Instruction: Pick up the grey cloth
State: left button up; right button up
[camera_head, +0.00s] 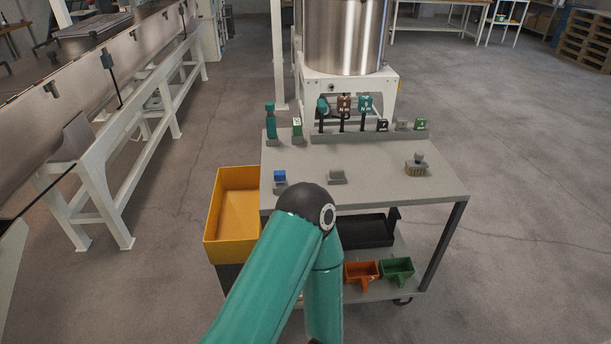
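A small grey folded piece (337,177), probably the grey cloth, lies near the front middle of the grey cart top (375,165). It is too small for me to be sure that it is cloth. One of my teal arms rises from the bottom of the view, and its bent elbow is just in front of the cart's front edge, below the grey piece. Neither of my grippers shows in this view.
A blue-topped item (280,176) stands left of the grey piece, a brush (416,166) right. A rack (370,136) with several tools lines the back. A yellow bin (238,215) is at the cart's left. A black tray (367,231) and scoops sit below.

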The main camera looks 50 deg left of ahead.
aim_at(337, 174)
jog(key=u, duration=0.65)
jog(key=i, duration=1)
jog(key=u, duration=0.05)
